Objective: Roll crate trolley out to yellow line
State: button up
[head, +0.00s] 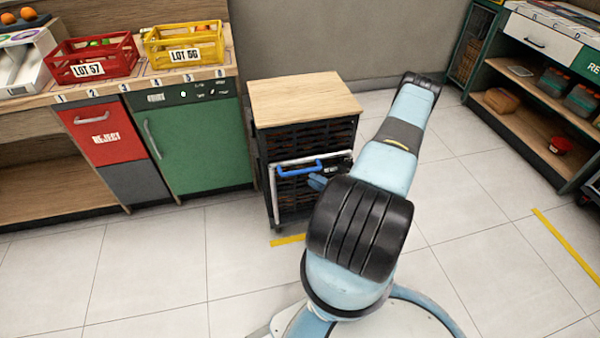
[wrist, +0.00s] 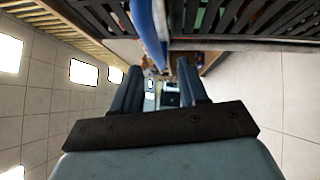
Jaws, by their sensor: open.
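The crate trolley (head: 305,100) has a wooden top and dark slatted crates. It stands just right of the green cabinet. A white frame with a blue handle (head: 299,168) is on its front. My gripper (head: 318,181) is close to the right end of the handle, partly hidden by my arm. In the wrist view the gripper (wrist: 158,82) is open, and the blue handle (wrist: 150,35) runs toward the gap between the fingers. I cannot tell whether they touch it. A short yellow line (head: 288,240) shows on the floor at the trolley's front, partly hidden by my arm.
A green cabinet (head: 190,145) adjoins the trolley's left side. A red crate (head: 92,60) and a yellow crate (head: 184,45) stand on the counter. Another yellow line (head: 567,247) lies at right, near a shelf unit (head: 520,115). The tiled floor in front is clear.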

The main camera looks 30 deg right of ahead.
aim_at(300, 172)
jog(key=x, duration=0.7)
jog(key=shift+w+a+r, duration=0.1)
jog(key=shift+w+r, duration=0.05)
jog(key=shift+r, duration=0.05)
jog(key=shift+c, duration=0.4)
grip_shut()
